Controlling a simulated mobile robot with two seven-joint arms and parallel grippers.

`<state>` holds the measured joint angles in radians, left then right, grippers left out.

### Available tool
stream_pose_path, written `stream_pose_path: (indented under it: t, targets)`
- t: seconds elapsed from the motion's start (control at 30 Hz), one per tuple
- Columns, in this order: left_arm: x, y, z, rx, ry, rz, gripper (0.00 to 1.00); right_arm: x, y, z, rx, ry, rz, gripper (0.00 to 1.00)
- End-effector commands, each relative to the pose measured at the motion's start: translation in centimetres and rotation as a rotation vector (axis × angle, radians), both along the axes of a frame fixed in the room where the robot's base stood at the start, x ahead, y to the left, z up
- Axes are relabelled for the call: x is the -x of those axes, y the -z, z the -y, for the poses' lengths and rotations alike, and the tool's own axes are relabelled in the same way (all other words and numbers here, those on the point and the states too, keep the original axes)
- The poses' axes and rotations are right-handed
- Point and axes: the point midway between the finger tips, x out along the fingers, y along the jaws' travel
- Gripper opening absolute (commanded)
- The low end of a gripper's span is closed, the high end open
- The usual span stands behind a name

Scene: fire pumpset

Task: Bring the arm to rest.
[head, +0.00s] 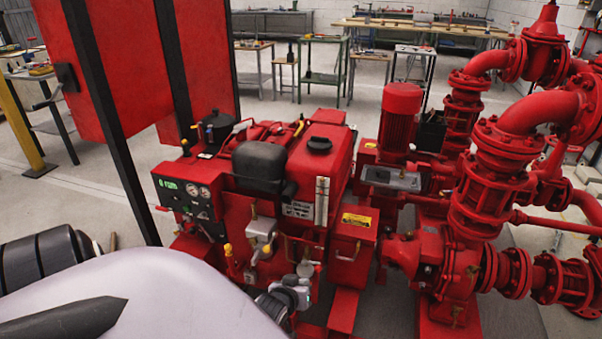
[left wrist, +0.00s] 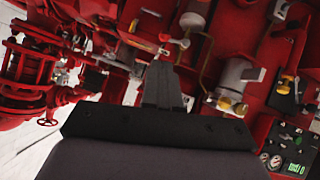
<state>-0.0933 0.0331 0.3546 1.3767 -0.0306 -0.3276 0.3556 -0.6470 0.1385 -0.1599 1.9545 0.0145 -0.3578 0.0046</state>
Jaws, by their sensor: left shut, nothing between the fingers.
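My left gripper (head: 291,292) shows small at the bottom of the head view, in front of the red engine unit (head: 345,170), partly hidden by a pale part of my own arm. In the left wrist view my left gripper's dark fingers (left wrist: 160,78) are together with nothing between them. They point at the red machinery with its pipes and fittings. I cannot tell the exact gap between fingertips and machine. My right gripper is in neither view.
The control panel with gauges (head: 188,196) is on the engine's left. Large red pipes and valves (head: 485,180) stand at right. A black post (head: 110,120) and red panel (head: 150,60) stand at left. Workbenches (head: 322,75) are at the back; grey floor lies between.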

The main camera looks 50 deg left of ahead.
Motion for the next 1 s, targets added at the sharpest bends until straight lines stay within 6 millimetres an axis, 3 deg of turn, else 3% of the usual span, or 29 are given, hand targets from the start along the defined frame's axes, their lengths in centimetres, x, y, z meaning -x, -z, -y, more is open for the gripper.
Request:
stream_pose_path:
  t: [0.83, 0.93, 1.0]
  targets:
    - [0.8, -0.7, 0.6, -0.004, 0.006, -0.002, 0.0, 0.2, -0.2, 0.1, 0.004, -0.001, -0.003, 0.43]
    - [1.4, -1.3, 1.7, -0.035, 0.057, -0.013, 0.0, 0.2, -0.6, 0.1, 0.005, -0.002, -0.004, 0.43]
    - [2.4, -2.2, 3.4, -0.074, 0.134, -0.029, 0.0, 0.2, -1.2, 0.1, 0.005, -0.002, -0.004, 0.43]
